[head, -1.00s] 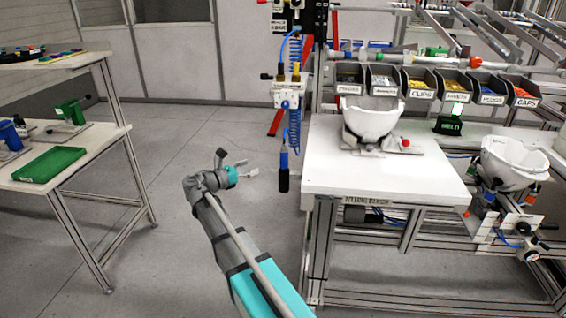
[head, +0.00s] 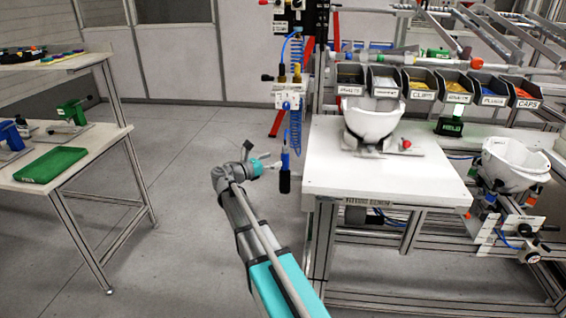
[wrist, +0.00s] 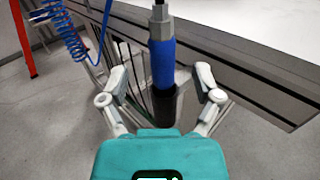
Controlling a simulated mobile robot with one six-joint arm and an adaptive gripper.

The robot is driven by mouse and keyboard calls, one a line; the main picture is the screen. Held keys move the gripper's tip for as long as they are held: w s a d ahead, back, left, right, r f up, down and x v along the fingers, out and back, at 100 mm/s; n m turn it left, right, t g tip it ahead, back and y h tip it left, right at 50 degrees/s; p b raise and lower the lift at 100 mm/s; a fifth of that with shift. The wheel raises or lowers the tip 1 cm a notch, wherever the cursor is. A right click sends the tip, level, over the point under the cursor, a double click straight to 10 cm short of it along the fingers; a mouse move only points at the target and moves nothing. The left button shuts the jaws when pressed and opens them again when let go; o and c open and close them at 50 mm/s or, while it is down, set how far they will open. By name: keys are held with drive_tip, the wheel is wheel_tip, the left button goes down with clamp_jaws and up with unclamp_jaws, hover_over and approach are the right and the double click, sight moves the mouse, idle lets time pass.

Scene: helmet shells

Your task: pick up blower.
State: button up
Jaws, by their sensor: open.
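The blower (head: 284,172) hangs upright beside the left edge of the white workbench. It has a blue upper part and a black lower part. In the wrist view the blower (wrist: 163,72) shows between the open fingers of my gripper (wrist: 160,82), with its black end lower down, close to the teal gripper body. My gripper (head: 268,168) is just left of the blower in the head view. The fingers stand on either side of it, and I cannot tell whether they touch it.
A blue coiled hose (head: 296,130) hangs above the blower. The white workbench (head: 400,190) with a white helmet shell (head: 371,120) stands to the right. Another shell (head: 513,162) sits further right. A table with a green tray (head: 50,165) is at the left. The floor between is clear.

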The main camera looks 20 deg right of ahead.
sight(285, 155)
drive_tip(key=shift+d, duration=0.15)
drive_tip(key=shift+w+d+r, duration=0.1)
drive_tip(key=shift+w+d, duration=0.05)
drive_tip(key=shift+d, duration=0.7)
drive_tip(key=shift+w+d, duration=0.2)
drive_tip(key=shift+d, duration=0.6)
drive_tip(key=shift+w+d+r, duration=0.1)
drive_tip(key=shift+w+d, duration=0.05)
drive_tip(key=shift+d, duration=0.7)
drive_tip(key=c, duration=0.9)
